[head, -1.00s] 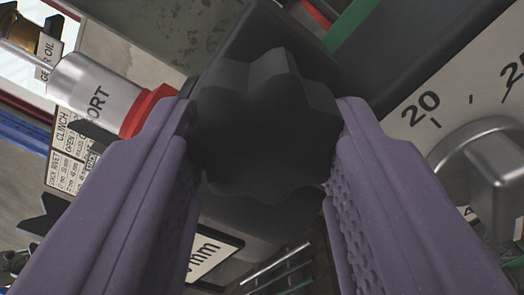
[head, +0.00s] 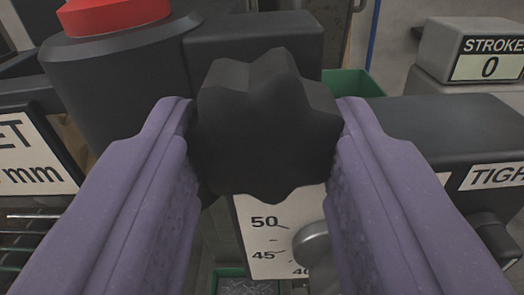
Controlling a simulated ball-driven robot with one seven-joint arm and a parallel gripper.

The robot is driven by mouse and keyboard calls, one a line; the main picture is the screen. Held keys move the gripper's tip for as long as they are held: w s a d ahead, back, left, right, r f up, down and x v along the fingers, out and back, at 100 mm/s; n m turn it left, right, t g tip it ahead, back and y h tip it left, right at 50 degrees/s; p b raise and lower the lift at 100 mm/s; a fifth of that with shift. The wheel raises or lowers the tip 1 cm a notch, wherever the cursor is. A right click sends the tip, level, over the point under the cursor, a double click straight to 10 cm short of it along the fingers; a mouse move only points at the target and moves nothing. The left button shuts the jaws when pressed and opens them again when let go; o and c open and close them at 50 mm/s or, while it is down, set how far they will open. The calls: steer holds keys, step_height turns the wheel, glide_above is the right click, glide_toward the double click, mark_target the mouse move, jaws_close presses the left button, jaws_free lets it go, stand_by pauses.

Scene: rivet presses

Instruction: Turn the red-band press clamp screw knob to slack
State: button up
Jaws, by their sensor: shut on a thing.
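A black star-shaped knob (head: 265,130) fills the middle of the head view. My gripper (head: 265,125) is shut on it, with one purple finger against its left side and one against its right. A dark block (head: 255,45) stands behind the knob. To the left a dark round post (head: 120,75) carries a red top (head: 112,14). On the right a dark housing has a label beginning "TIGH" (head: 492,176), cut off by the frame edge. The knob's shaft is hidden behind it.
Below the knob is a white scale plate (head: 268,262) marked 50, 45 and 40, with a grey metal knob (head: 312,245) on it. A counter box (head: 475,55) reads "STROKES 0". A green bin (head: 352,83) stands behind. A label ending "mm" (head: 35,160) is at left.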

steer(key=shift+f+n, duration=0.15)
steer(key=shift+n, duration=0.45)
steer(key=o, duration=1.1)
steer(key=shift+c, duration=0.2)
steer(key=shift+s, duration=0.1)
steer(key=s+p, duration=0.1)
steer(key=s, duration=0.6)
steer(key=shift+s+a, duration=0.3)
steer(key=shift+s, duration=0.05)
